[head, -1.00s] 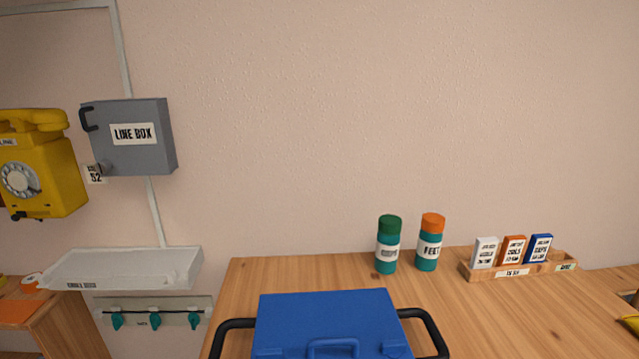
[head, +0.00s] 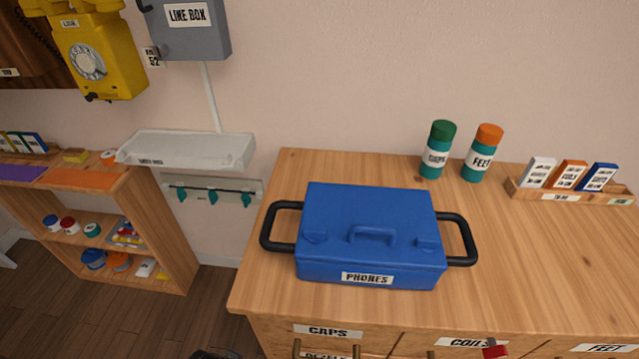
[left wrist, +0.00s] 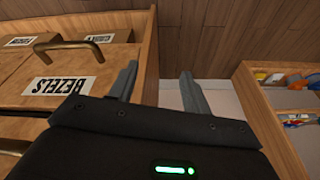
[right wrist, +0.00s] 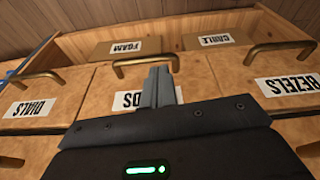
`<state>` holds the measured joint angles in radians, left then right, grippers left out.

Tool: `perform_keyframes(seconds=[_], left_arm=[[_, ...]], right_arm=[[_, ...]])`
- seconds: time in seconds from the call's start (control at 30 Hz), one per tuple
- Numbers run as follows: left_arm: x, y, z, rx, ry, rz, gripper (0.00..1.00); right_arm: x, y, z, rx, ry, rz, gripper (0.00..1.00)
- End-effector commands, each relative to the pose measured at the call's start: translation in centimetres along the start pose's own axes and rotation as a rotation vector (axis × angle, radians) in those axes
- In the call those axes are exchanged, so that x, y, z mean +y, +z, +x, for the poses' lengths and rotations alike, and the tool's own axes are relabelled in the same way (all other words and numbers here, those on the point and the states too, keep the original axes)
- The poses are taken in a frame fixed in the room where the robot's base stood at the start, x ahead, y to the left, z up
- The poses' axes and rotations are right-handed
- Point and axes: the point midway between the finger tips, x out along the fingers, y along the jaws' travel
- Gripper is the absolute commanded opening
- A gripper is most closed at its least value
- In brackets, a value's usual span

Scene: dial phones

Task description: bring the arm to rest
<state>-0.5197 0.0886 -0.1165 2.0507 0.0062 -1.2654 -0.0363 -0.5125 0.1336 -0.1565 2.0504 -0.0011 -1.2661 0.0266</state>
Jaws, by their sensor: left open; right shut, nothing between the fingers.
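My left gripper (left wrist: 157,84) is open and empty in the left wrist view. Its fingers are apart beside the wooden drawer fronts, near the drawer labelled BEZELS (left wrist: 55,75). My right gripper (right wrist: 158,84) is shut and empty in the right wrist view. Its fingers are together in front of the drawer fronts and partly cover a label there. In the head view a dark shape at the bottom edge may be part of my left arm. Neither gripper shows clearly in that view.
A blue case labelled PHONES (head: 370,235) sits shut on the wooden cabinet top (head: 530,270). Behind it stand two bottles, one green-capped (head: 437,150), one orange-capped (head: 483,153). A box rack (head: 570,195) is at right. A shelf unit (head: 150,235) stands left, with floor between.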

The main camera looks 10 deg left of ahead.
Motion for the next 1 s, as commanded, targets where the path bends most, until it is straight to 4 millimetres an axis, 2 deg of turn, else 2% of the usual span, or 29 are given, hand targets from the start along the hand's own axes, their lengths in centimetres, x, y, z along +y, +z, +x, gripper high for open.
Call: perform_keyframes(seconds=[0.17,0.3,0.43,0.6,0.7,0.83,1.0], left_arm=[[0.1,2.8,5.5,-0.042,0.002,0.008,0.48],[0.1,7.2,10.3,-0.078,0.003,0.018,0.48],[-0.1,12.5,13.4,-0.111,0.002,0.026,0.48],[-0.4,18.8,14.9,-0.143,0.001,0.037,0.48],[-0.6,21.5,15.0,-0.156,0.000,0.041,0.48],[-0.6,23.5,15.0,-0.165,0.000,0.044,0.48],[-0.6,24.1,15.1,-0.166,0.000,0.045,0.48]], right_arm=[[-0.1,2.7,5.5,-0.041,-0.002,-0.006,0.00],[-0.3,7.2,10.3,-0.078,-0.005,-0.014,0.00],[-0.2,12.5,13.4,-0.111,-0.005,-0.023,0.00],[0.1,18.8,14.9,-0.143,-0.004,-0.033,0.00],[0.3,21.5,15.0,-0.156,-0.003,-0.037,0.00],[0.5,23.5,15.0,-0.165,-0.003,-0.040,0.00],[0.6,24.1,15.1,-0.166,-0.003,-0.041,0.00]])
